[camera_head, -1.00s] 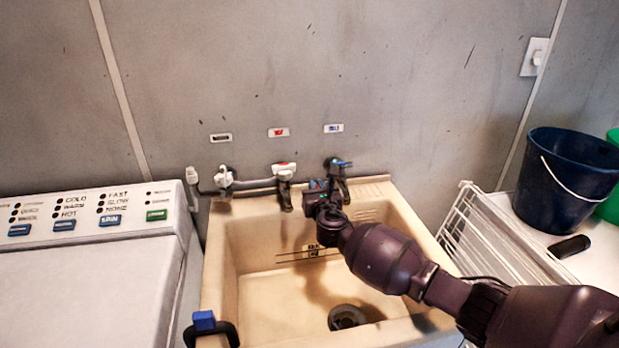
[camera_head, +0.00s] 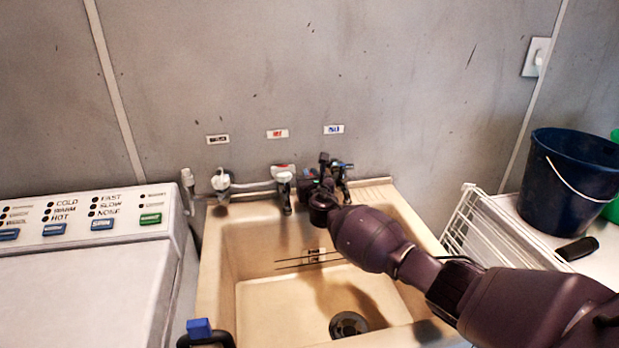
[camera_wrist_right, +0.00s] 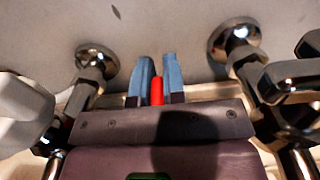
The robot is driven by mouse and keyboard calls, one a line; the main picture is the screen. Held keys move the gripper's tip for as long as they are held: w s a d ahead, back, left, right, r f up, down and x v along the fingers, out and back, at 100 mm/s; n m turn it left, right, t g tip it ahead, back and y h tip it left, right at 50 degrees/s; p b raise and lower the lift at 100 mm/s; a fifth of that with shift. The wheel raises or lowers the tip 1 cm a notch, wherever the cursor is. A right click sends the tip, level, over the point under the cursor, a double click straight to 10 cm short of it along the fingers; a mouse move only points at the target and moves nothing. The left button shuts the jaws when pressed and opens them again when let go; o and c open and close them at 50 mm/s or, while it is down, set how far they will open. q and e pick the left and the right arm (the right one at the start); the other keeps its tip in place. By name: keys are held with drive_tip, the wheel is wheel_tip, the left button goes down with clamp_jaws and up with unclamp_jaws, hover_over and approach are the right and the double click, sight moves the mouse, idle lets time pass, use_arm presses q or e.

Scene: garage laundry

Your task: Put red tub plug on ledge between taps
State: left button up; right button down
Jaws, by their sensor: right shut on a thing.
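My right gripper (camera_head: 309,180) is at the back of the cream laundry tub, between the red-marked tap (camera_head: 284,178) and the blue-marked tap (camera_head: 345,172). In the right wrist view its blue-grey fingers (camera_wrist_right: 156,84) are shut on the red tub plug (camera_wrist_right: 157,92), which shows as a narrow red strip. Chrome tap fittings stand on both sides, the left one (camera_wrist_right: 95,62) and the right one (camera_wrist_right: 236,42). The ledge (camera_head: 243,209) is the tub's back rim. I cannot tell whether the plug touches it. The plug is not clear in the head view.
A washing machine (camera_head: 80,285) stands left of the tub. A drain (camera_head: 348,325) is in the tub floor. A white wire rack (camera_head: 470,228) and a dark blue bucket (camera_head: 567,180) are at the right.

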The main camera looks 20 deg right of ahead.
drive_tip(key=shift+f, duration=0.15)
drive_tip(key=c, duration=1.2)
unclamp_jaws()
drive_tip(key=shift+s+r, duration=0.1)
drive_tip(key=shift+r, duration=0.15)
drive_tip(key=shift+s+a, duration=0.1)
drive_tip(key=shift+s, duration=0.25)
drive_tip(key=p+v, duration=0.3)
drive_tip(key=v, duration=0.8)
drive_tip(key=shift+a, duration=0.1)
